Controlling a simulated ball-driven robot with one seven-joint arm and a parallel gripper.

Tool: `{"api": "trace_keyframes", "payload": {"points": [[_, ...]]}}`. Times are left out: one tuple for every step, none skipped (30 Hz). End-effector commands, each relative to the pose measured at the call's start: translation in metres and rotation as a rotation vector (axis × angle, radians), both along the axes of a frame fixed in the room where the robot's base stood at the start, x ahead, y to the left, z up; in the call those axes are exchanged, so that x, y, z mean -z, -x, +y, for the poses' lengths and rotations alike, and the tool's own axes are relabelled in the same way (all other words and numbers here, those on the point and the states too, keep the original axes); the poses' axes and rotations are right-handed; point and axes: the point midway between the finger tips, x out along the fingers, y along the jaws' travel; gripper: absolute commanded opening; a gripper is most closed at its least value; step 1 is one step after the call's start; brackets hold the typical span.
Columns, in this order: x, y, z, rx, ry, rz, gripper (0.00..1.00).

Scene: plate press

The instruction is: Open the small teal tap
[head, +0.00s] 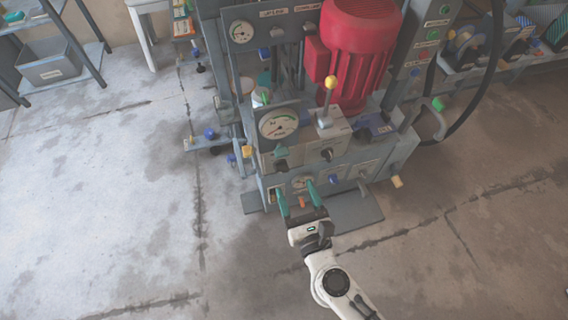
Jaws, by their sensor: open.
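A small dark teal handle (281,153), which looks like the tap, is on the front of the grey press (345,175), just below the large round gauge (279,124). It is too small to tell how its lever is turned. My gripper (294,188) is at the lower front of the press, with its two teal fingers spread apart and pointing at the panel. Nothing shows held between them. The teal handle is above and slightly left of the fingertips, apart from them in the picture. The fingers hide part of the lower panel.
A small gauge (301,182) and an orange handle (302,202) show between the fingers. Blue knobs (334,179), a yellow-topped lever (330,83) and a green-knobbed handle (438,104) stick out nearby. A red motor (361,45) stands above. Open floor (130,200) lies left.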

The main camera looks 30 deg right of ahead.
Motion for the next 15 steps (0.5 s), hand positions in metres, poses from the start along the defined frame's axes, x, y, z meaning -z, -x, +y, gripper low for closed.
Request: {"api": "trace_keyframes", "payload": {"points": [[0.001,-0.002,-0.001,0.009,-0.013,0.000,0.66],[0.001,-0.004,-0.002,0.011,-0.016,-0.001,0.66],[0.000,-0.007,-0.003,0.012,-0.017,-0.001,0.66],[0.000,-0.010,-0.003,0.012,-0.016,-0.002,0.66],[-0.001,-0.014,-0.004,0.011,-0.016,-0.002,0.66],[-0.002,-0.020,-0.005,0.010,-0.016,-0.003,0.66],[-0.002,-0.025,-0.006,0.010,-0.014,-0.003,0.66],[-0.002,-0.031,-0.007,0.010,-0.015,-0.004,0.66],[-0.002,-0.038,-0.008,0.010,-0.014,-0.004,0.66],[-0.002,-0.044,-0.010,0.010,-0.013,-0.003,0.66],[-0.002,-0.049,-0.011,0.010,-0.013,-0.003,0.66],[-0.002,-0.057,-0.012,0.009,-0.013,-0.003,0.66],[-0.002,-0.062,-0.013,0.008,-0.013,-0.002,0.66],[-0.001,-0.067,-0.013,0.008,-0.013,-0.002,0.66],[-0.001,-0.073,-0.015,0.009,-0.012,-0.002,0.66]]}}
